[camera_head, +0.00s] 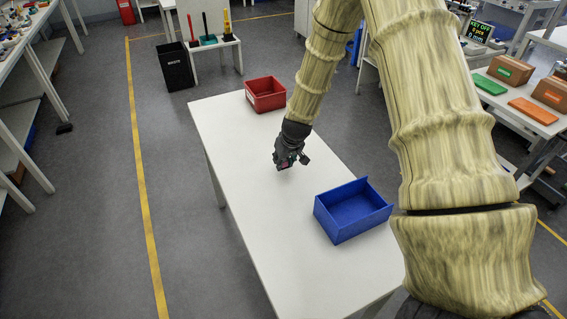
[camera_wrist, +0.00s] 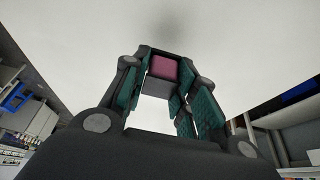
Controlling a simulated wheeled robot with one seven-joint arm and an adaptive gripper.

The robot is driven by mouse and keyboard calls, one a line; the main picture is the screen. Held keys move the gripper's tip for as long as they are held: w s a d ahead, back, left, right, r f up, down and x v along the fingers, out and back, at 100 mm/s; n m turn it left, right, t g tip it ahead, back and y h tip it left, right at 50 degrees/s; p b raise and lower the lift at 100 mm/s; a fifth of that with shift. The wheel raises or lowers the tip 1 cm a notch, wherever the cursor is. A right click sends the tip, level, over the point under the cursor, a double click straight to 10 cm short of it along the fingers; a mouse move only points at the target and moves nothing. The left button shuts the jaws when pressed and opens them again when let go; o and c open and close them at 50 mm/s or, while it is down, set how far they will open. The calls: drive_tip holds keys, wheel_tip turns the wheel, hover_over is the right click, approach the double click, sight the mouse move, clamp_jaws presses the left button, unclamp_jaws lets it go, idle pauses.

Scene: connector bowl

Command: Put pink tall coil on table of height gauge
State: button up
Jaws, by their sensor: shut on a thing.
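My gripper (camera_head: 288,160) hangs over the white table, between a red bin and a blue bin. In the wrist view my gripper (camera_wrist: 166,75) is shut on a pink block-like piece, taken as the pink tall coil (camera_wrist: 165,66), held between the green-padded fingers. Most of the piece is hidden by the fingers; only a pink face shows. I cannot tell from these frames whether it touches the table. I cannot make out a height gauge in either view.
The white table (camera_head: 228,130) carries the red bin (camera_head: 265,95) at the far end and the blue bin (camera_head: 340,222) at near right. Its left side is clear. A black waste bin (camera_head: 174,68) stands beyond it. A bench (camera_head: 540,127) with boxes stands at right.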

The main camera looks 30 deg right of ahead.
drive_tip(key=shift+f, duration=1)
drive_tip(key=shift+f, duration=0.15)
drive_tip(key=o, duration=1)
drive_tip(key=shift+o, duration=0.2)
